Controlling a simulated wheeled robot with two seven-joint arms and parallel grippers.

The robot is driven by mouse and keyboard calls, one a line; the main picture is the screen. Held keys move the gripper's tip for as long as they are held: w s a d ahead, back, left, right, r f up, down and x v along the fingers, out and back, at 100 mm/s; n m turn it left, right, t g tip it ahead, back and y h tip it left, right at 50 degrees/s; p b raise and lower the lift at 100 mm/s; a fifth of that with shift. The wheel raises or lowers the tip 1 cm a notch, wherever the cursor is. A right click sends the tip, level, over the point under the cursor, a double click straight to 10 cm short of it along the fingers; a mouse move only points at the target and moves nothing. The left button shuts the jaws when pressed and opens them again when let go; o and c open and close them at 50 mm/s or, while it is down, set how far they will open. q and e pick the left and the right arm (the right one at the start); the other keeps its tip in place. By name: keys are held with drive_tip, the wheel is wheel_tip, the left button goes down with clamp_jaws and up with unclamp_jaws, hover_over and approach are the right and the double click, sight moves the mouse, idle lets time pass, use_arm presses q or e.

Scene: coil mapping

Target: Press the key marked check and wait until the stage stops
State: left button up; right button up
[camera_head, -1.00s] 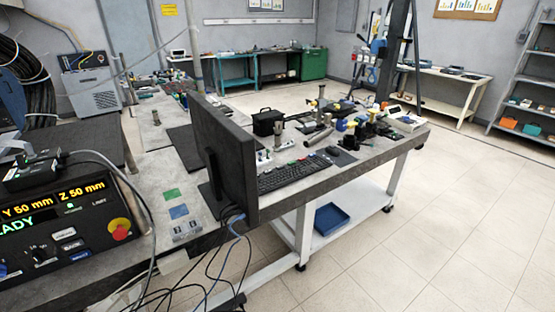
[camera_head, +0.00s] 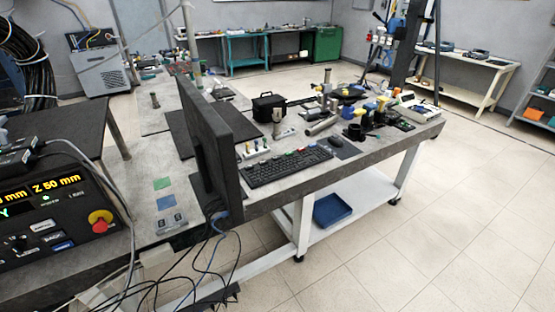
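The black control panel (camera_head: 75,222) is at the lower left, cut off by the picture's left edge. Its yellow display (camera_head: 57,184) shows "Z 50 mm" and the end of another "mm" reading. Small keys sit below the display: a white key (camera_head: 42,226), one under it, and a blue key (camera_head: 63,246). Their labels are too small to read, so I cannot tell which is marked check. A red knob on a yellow base (camera_head: 100,221) is at the panel's right. No stage can be made out for certain. Neither of my grippers is in view.
A grey bench (camera_head: 385,155) carries a dark monitor (camera_head: 207,150), a keyboard (camera_head: 287,167), a black box (camera_head: 268,107) and several small tools. Cables (camera_head: 200,265) hang below the monitor. A blue tray (camera_head: 332,209) lies on the lower shelf. The tiled floor (camera_head: 420,240) at right is clear.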

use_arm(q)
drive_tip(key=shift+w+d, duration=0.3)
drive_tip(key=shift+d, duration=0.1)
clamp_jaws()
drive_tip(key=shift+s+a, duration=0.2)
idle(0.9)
